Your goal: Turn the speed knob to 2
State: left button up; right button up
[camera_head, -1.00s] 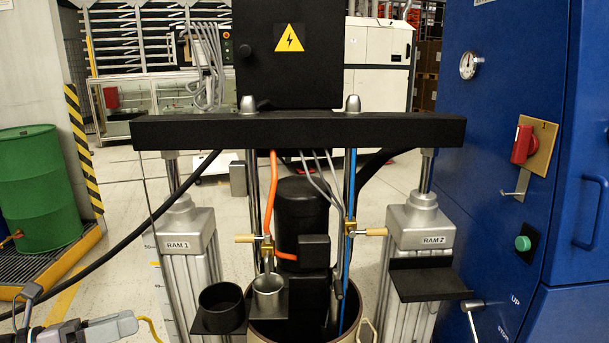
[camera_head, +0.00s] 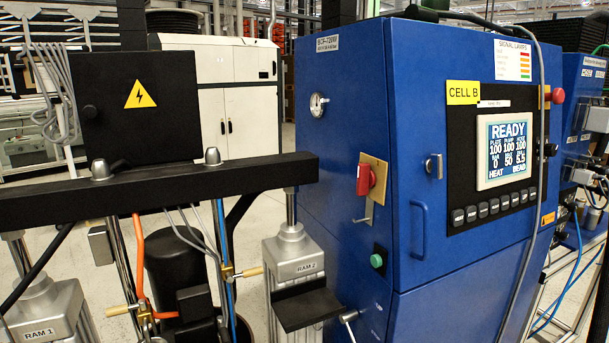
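No knob carries a speed label or scale that I can read. A red rotary handle (camera_head: 366,179) sits on a tan plate on the left side of the blue cabinet (camera_head: 345,115). A black knob (camera_head: 549,150) sticks out near the cabinet's right front edge; its marking is too small to read. The display (camera_head: 504,150) on the cabinet front reads READY, with several numbers below. Neither of my grippers is in view.
A row of dark buttons (camera_head: 489,209) lies below the display. A red mushroom button (camera_head: 558,95) and a green button (camera_head: 376,261) are on the cabinet. The black crossbeam (camera_head: 240,173), RAM 2 column (camera_head: 293,250) and its black shelf (camera_head: 306,309) stand left of the cabinet.

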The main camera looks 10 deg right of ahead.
aim_at(550, 150)
jog(key=z, duration=1.3)
jog(key=i+l+z, duration=0.65)
jog(key=i+z, duration=0.6)
jog(key=i, duration=0.8)
jog(key=i+l+u, duration=0.1)
jog(key=i+u, duration=0.25)
jog(key=i+l+u, duration=0.55)
jog(key=i+u, duration=0.15)
jog(key=u, duration=0.15)
jog(key=i+l+u, duration=0.2)
jog(key=u, duration=0.3)
jog(key=i, duration=0.05)
